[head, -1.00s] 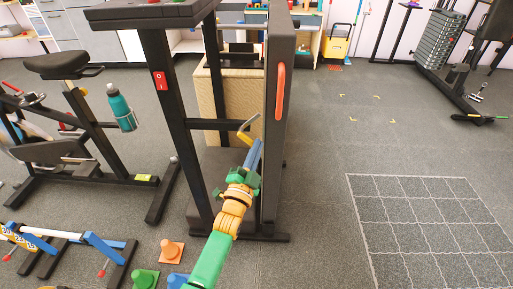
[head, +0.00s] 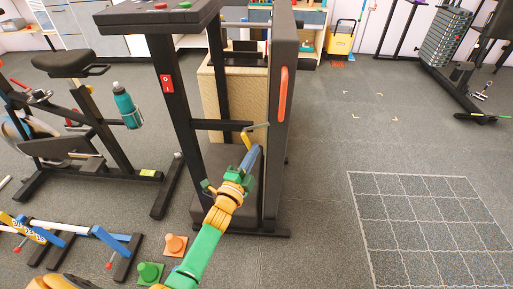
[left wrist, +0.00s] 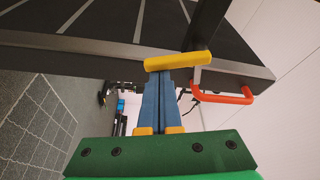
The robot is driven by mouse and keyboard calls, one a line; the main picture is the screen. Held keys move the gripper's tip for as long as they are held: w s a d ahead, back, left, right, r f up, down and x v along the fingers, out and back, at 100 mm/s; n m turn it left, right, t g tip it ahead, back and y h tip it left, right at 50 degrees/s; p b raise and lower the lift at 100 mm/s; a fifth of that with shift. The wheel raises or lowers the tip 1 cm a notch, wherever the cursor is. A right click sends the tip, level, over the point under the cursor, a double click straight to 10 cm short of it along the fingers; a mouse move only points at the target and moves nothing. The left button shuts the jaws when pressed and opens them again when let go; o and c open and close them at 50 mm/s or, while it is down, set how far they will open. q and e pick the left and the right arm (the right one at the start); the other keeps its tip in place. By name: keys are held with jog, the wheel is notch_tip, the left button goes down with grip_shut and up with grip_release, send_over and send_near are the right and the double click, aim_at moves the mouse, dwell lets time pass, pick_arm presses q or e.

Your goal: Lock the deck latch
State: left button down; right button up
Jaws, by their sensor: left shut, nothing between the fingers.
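The treadmill's dark deck (head: 282,150) stands folded upright, with an orange-red handle (head: 283,93) on its face. The orange-red handle also shows in the left wrist view (left wrist: 222,97). My right gripper is not in view.
The treadmill's upright post (head: 180,120) and console (head: 155,15) stand left of the gripper. An exercise bike (head: 70,110), a low hurdle (head: 75,235) and cones (head: 174,245) are at the left. Open floor with a white grid (head: 430,220) lies right of the deck.

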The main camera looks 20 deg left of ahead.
pick_arm(q)
jog(key=shift+s+a+f+m+g+p, duration=0.15)
jog(key=shift+a+m+g+p, duration=0.25)
jog(key=shift+m, duration=0.5)
jog(key=shift+s+a+f+m+g+p, duration=0.15)
jog(key=shift+a+m+p, duration=0.25)
jog(key=shift+m, duration=0.5)
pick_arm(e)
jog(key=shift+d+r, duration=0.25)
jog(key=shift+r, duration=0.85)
